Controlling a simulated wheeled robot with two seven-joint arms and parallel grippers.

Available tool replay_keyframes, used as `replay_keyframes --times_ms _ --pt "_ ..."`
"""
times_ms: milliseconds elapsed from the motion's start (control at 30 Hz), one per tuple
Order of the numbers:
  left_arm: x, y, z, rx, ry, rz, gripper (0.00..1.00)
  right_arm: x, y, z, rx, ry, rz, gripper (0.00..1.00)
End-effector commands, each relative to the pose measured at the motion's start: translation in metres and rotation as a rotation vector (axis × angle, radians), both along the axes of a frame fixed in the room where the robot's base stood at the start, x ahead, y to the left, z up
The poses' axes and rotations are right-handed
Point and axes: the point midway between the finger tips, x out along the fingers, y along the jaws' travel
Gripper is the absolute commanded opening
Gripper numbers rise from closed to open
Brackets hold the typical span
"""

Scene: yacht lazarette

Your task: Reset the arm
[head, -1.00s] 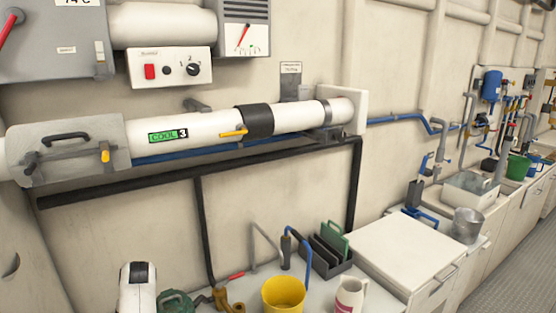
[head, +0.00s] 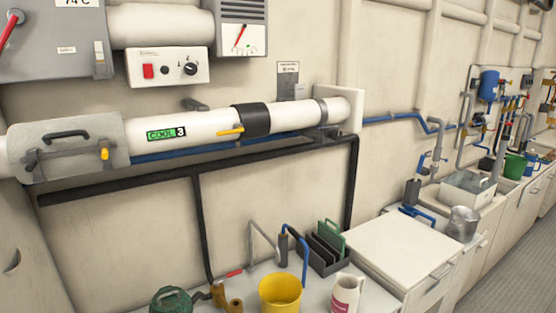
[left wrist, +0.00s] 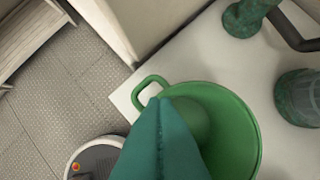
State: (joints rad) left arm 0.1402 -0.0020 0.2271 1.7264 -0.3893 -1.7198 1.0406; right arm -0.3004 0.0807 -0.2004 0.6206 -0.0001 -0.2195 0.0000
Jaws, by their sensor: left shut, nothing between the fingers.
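My left gripper (left wrist: 162,104) shows in the left wrist view as two teal fingers pressed together, with a seam between them. It is shut and empty. It appears in front of a green round vessel (left wrist: 236,122) with a loop handle, which stands on a white top (left wrist: 292,152). The fingers hide part of the vessel; I cannot tell how far apart they are. Neither gripper shows in the head view.
A green can (head: 171,301), a yellow bucket (head: 280,294) and a white jug (head: 347,294) stand along the bench below the white pipe (head: 205,131). In the left wrist view, a dark green cylinder (left wrist: 300,98) stands right of the vessel. Tiled floor (left wrist: 68,92) lies left.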

Motion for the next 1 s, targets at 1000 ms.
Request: replay_keyframes --times_ms 1000 --pt "-0.169 -0.163 0.011 -0.057 0.067 -1.53 0.0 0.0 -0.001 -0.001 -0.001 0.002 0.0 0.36"
